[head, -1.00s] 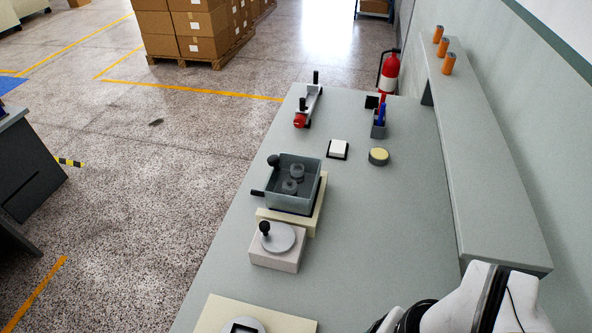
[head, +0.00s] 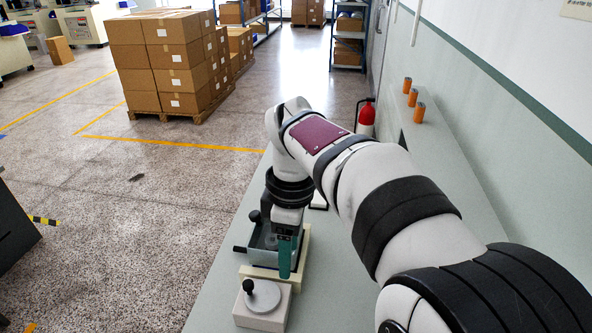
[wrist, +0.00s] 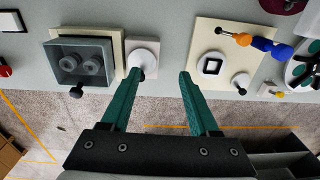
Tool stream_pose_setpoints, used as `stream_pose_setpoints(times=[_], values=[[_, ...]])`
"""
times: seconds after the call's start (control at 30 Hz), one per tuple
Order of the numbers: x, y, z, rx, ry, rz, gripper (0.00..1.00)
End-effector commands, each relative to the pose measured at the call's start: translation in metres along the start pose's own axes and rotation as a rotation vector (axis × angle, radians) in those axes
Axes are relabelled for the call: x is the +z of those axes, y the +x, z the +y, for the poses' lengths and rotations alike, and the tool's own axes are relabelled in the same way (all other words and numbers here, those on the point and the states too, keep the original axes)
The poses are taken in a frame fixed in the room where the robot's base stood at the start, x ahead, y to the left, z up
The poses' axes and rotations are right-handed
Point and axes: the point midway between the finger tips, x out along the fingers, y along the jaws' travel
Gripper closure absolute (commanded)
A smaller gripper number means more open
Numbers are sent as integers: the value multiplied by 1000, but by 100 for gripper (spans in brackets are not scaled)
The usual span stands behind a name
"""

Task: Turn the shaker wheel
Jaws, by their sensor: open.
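The likely wheel is a flat grey disc (head: 263,297) with an upright black knob (head: 248,287) on a pale box, beside a grey tray (head: 262,262) holding two cylinders. In the wrist view the disc (wrist: 146,49) shows between the tray (wrist: 84,64) and a cream plate. My gripper (head: 285,276) points down near the tray and the disc, with its teal fingers open and empty. In the wrist view my gripper (wrist: 160,71) has its left fingertip overlapping the disc beside the knob; I cannot tell if they touch. The right fingertip is over bare bench.
A cream plate (wrist: 218,29) carries a disc with a square hole (wrist: 211,65) and a smaller knobbed disc (wrist: 241,81). A wall shelf (head: 455,160) runs along the bench's right side. My arm hides much of the bench.

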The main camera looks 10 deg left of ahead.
Motion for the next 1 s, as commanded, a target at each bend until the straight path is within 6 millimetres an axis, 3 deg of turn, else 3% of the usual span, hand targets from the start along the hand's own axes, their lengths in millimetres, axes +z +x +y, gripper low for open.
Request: stream_pose_setpoints(times=[0.03, 0.1, 0.23, 0.37, 0.6, 0.8, 1.0], values=[[-31, 11, 16, 1, -222, -14, 39], [-66, 22, 31, 6, -503, -29, 39], [-99, 36, 41, 11, -768, -44, 39], [-101, 54, 43, 10, -806, -47, 39], [-97, 123, 44, 9, -802, -46, 39], [-96, 169, 46, 11, -799, -44, 39], [-96, 190, 47, 14, -798, -43, 39]])
